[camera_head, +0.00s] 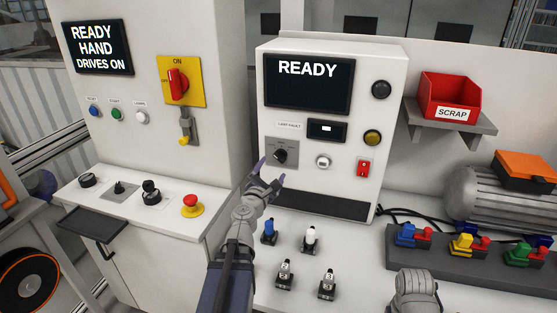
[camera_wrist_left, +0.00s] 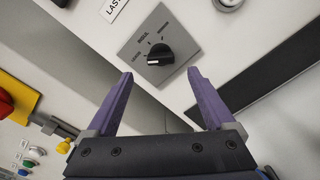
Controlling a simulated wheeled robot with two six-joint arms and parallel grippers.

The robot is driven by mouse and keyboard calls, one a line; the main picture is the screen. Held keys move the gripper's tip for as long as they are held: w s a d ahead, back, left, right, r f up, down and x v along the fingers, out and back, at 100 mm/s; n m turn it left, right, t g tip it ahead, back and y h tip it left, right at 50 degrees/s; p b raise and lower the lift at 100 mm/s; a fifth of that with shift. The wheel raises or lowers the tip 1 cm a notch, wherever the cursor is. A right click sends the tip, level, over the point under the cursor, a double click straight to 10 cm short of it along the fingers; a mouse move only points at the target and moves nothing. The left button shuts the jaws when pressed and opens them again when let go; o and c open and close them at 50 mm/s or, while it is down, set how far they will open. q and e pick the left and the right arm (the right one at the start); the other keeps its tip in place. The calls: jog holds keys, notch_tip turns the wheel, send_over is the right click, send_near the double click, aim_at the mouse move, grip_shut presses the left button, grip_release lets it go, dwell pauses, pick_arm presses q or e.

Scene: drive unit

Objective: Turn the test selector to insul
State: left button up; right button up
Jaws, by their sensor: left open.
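The test selector is a black knob (camera_head: 281,156) on a grey square plate (camera_head: 293,145), low on the left of the white test cabinet's front. In the left wrist view the knob (camera_wrist_left: 160,56) sits just beyond my fingertips, with small labels around its upper side; one seems to read INSUL. A pale mark shows on the knob's left side, but which label it points to is unclear. My left gripper (camera_head: 272,170) is open, its purple fingers (camera_wrist_left: 160,74) spread to either side of the knob, apart from it and empty. My right gripper's fingers are not visible.
The cabinet's READY screen (camera_head: 307,84) is above, with a white button (camera_head: 323,161) and red switch (camera_head: 363,168) to the right. Several small plugs stand on the bench below, including a blue one (camera_head: 269,232). A control cabinet with a red emergency button (camera_head: 191,201) is left.

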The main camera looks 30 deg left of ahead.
aim_at(279, 159)
pick_arm(q)
jog(key=x, duration=0.7)
jog(key=shift+w, duration=0.15)
jog(key=shift+c, duration=0.4)
jog(key=shift+d, duration=0.1)
jog(key=c, duration=1.3)
